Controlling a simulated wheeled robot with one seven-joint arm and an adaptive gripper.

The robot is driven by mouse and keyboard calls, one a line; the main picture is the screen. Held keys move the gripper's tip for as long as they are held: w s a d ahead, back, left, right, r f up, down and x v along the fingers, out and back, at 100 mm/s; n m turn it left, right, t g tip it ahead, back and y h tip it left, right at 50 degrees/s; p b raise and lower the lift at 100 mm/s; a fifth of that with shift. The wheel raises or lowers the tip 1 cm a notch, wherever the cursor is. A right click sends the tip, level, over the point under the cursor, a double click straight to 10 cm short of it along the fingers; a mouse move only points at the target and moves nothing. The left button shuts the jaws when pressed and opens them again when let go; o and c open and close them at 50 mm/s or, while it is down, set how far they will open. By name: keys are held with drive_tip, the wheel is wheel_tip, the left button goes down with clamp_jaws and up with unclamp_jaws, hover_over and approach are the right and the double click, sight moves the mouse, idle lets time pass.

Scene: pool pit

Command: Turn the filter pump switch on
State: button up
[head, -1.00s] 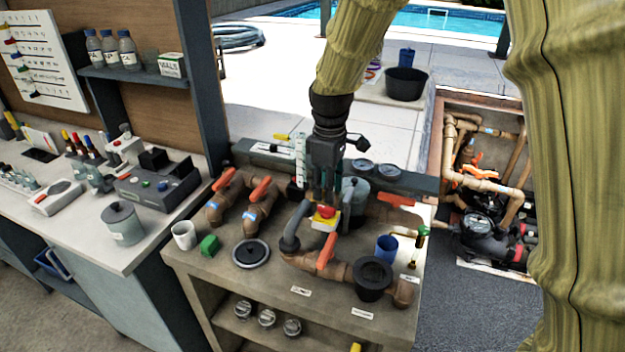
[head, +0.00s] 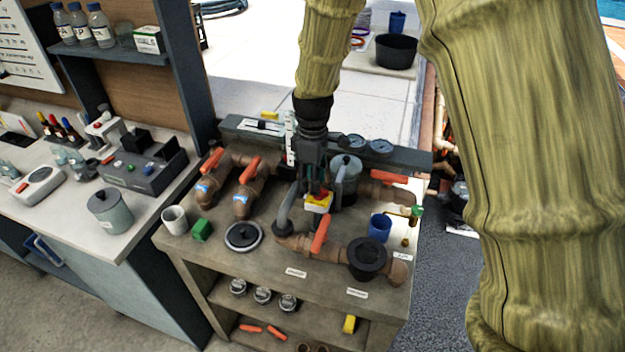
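Orange-handled valves (head: 246,170) stand to the left, and another orange handle (head: 321,234) rises in front. A blue cup (head: 380,227) and a black-topped fitting (head: 367,258) stand to the right. A black round lid (head: 244,236) lies at the front left.

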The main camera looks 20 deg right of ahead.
drive_tip(key=shift+f, duration=0.25)
drive_tip(key=shift+s+f, duration=0.1)
drive_tip(key=shift+s, duration=1)
drive_tip(key=shift+w+f, duration=0.35)
drive_tip(key=shift+w, duration=0.35)
drive_tip(key=shift+c, duration=1.2)
drive_tip(key=shift+s+r, duration=0.25)
drive_tip(key=shift+s, duration=0.1)
clamp_jaws()
drive_tip(key=shift+f, duration=0.1)
